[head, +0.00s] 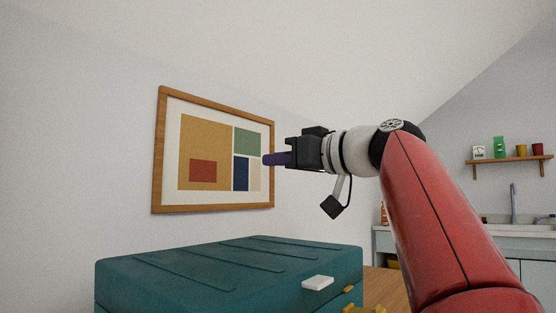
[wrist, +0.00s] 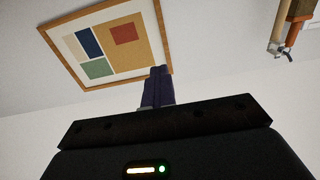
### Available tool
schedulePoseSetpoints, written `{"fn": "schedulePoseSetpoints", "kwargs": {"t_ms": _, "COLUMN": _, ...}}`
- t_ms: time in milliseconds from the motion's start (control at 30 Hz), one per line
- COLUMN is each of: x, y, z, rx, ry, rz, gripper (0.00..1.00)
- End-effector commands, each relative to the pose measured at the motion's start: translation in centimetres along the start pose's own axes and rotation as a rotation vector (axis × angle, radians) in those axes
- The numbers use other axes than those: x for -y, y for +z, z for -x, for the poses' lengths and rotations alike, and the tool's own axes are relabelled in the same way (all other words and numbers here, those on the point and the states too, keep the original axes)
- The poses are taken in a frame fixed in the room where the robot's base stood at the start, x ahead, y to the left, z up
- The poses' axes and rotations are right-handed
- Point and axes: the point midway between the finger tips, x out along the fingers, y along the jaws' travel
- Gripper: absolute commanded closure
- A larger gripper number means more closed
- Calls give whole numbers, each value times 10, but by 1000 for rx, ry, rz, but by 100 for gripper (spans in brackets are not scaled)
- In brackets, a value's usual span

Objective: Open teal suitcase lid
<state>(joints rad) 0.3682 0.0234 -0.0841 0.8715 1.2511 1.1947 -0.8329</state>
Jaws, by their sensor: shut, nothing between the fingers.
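The teal suitcase (head: 200,268) lies at the bottom of the head view with its ribbed lid shut. A white tab (head: 317,283) sits at the lid's front edge, and a small yellow latch (head: 349,289) is beside it. My gripper (head: 266,159) is above the suitcase, apart from it, pointing left in front of the picture on the wall. Its fingers are shut and empty. In the wrist view the closed fingers (wrist: 158,85) point at the framed picture, and the suitcase is not in that view. The suitcase's lower part is cut off by the frame.
A wooden surface (head: 385,286) shows right of the suitcase. A shelf (head: 510,160) and sink counter (head: 480,232) stand far right. The air above the lid is clear.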

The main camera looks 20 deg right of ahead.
Motion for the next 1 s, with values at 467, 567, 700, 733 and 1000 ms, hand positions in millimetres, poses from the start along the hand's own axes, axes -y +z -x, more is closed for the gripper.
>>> {"fn": "schedulePoseSetpoints", "kwargs": {"t_ms": 467, "x": 0, "y": 0, "z": 0, "rx": 0, "ry": 0, "rz": 0, "gripper": 54}}
{"fn": "schedulePoseSetpoints", "kwargs": {"t_ms": 567, "x": 0, "y": 0, "z": 0, "rx": 0, "ry": 0, "rz": 0, "gripper": 41}}
{"fn": "schedulePoseSetpoints", "kwargs": {"t_ms": 700, "x": 0, "y": 0, "z": 0, "rx": 0, "ry": 0, "rz": 0, "gripper": 31}}
{"fn": "schedulePoseSetpoints", "kwargs": {"t_ms": 733, "x": 0, "y": 0, "z": 0, "rx": 0, "ry": 0, "rz": 0, "gripper": 31}}
{"fn": "schedulePoseSetpoints", "kwargs": {"t_ms": 1000, "x": 0, "y": 0, "z": 7, "rx": 0, "ry": 2, "rz": 1, "gripper": 31}}
